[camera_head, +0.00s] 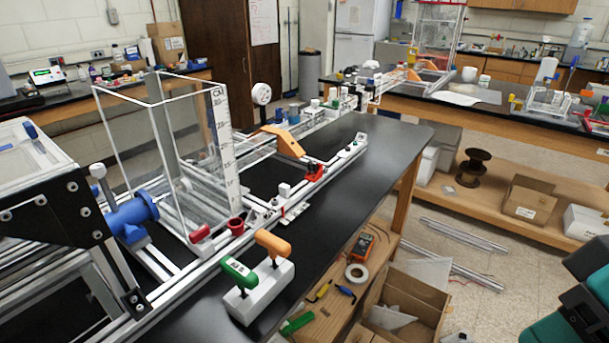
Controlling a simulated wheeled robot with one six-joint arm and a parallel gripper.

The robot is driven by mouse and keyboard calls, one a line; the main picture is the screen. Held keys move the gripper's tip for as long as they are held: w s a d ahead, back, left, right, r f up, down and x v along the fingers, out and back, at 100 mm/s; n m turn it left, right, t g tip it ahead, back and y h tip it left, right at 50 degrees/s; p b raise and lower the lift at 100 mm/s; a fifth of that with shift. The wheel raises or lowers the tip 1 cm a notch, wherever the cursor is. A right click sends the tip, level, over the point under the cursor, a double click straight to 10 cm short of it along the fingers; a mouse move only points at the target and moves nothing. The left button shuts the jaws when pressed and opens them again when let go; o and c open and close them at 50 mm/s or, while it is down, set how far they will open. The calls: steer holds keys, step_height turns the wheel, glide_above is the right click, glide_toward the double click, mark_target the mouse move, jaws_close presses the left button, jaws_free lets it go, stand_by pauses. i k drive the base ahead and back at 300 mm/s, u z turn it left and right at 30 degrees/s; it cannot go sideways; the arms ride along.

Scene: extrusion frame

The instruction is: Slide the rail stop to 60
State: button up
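A long aluminium extrusion rail (262,216) runs along the front of the black bench, from the lower left toward the back right. A small red block with a dark top (314,171) sits on the rail near the middle of the bench and looks like the rail stop. A small white block (284,190) stands on the rail to its left, so I cannot be sure which is the stop. No scale numbers along the rail are legible, so I cannot read the stop's position. My gripper is not in view.
A clear tank with a vertical scale (218,130) stands behind the rail. A white block with green and orange handles (262,288) sits in front. An orange arch (284,140) is behind the red block. The black bench top (350,190) is clear at right. Cardboard boxes (412,300) sit below.

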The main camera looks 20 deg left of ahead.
mark_target(284, 197)
steer(key=u, duration=0.45)
steer(key=i, duration=0.85)
steer(key=u, duration=0.7)
